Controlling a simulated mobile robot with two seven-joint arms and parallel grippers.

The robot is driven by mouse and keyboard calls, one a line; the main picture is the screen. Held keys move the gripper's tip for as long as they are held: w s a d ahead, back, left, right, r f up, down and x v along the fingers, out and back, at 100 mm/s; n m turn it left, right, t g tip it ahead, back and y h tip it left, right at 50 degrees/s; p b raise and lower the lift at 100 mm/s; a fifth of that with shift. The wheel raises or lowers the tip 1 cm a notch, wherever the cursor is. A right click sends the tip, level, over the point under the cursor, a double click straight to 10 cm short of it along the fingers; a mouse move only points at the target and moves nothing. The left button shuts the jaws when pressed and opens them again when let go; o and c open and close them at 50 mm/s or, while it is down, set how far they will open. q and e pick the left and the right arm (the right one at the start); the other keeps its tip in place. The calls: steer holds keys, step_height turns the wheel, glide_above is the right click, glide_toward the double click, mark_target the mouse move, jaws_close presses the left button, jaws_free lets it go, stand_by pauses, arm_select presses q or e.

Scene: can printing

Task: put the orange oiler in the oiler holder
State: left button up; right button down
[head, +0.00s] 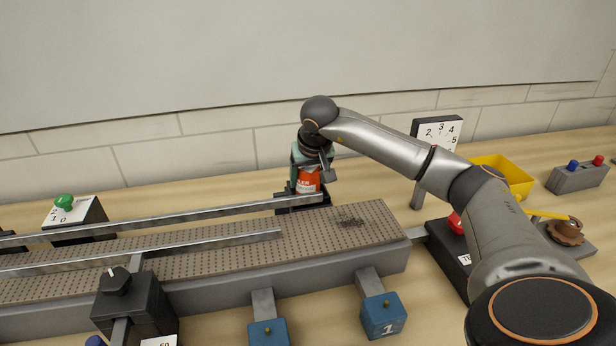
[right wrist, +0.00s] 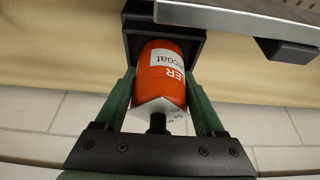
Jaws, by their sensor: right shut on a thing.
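The orange oiler (head: 308,182) is at the far side of the conveyor, below my right gripper (head: 310,172). In the right wrist view the oiler (right wrist: 162,75) has an orange body with a white label and sits between the two green fingers of my right gripper (right wrist: 161,92), which is shut on it. The black oiler holder (right wrist: 132,40) surrounds the oiler's far end, and the oiler appears to be at least partly inside it. In the head view the holder (head: 285,200) is partly hidden by the conveyor rail. My left gripper is not in view.
A conveyor (head: 210,255) with metal guide rails (head: 150,222) runs across the left and front. A yellow bin (head: 505,175), a numbered dial panel (head: 437,131) and a two-button box (head: 578,178) stand at the right. A green-knob box (head: 72,215) is at the left.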

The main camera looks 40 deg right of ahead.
jaws_free()
steer(key=shift+f, duration=0.1)
steer(key=shift+s+a+r, duration=0.1)
steer(key=shift+r, duration=0.5)
steer(key=v, duration=1.1)
